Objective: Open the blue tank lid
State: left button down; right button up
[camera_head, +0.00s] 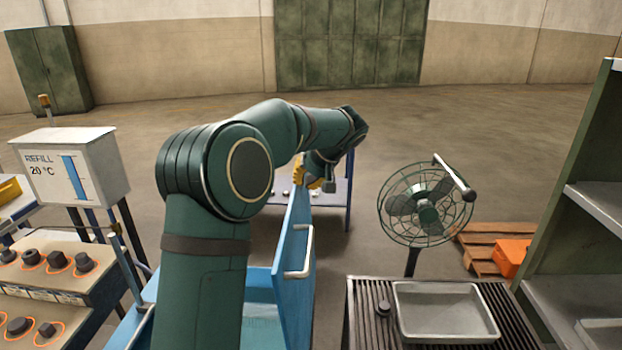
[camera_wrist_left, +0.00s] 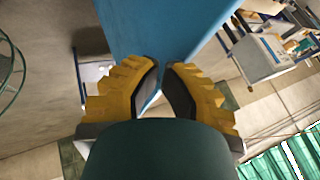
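The blue tank (camera_head: 263,331) stands at the bottom centre of the head view, partly hidden behind my left arm. Its blue lid (camera_head: 293,268) stands raised, nearly upright, along the tank's right side. A pale handle (camera_head: 307,253) is on the lid's right-hand face. My left gripper (camera_head: 313,182), with yellow fingers, is at the lid's far upper end. In the left wrist view the blue lid (camera_wrist_left: 165,28) lies just beyond and between the fingers. The fingertips (camera_wrist_left: 164,66) are close together with a narrow gap; no firm grip on the lid shows. My right gripper is not in view.
A control panel (camera_head: 45,290) with knobs and a white "REFILL 20 °C" box (camera_head: 72,165) stand at the left. A fan (camera_head: 427,203), a grate with a metal tray (camera_head: 444,312) and green shelving (camera_head: 575,200) are at the right. Open floor lies behind.

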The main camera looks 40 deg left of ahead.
pick_arm(q)
jog(key=s+a+f+h+b, duration=0.1)
jog(key=s+a+b, duration=0.1)
jog(key=s+a, duration=0.4)
jog(key=a, duration=0.4)
jog(key=shift+s+f+t+b, duration=0.15)
jog(key=shift+f+t+b, duration=0.15)
jog(key=shift+f, duration=0.1)
jog(key=shift+r, duration=0.1)
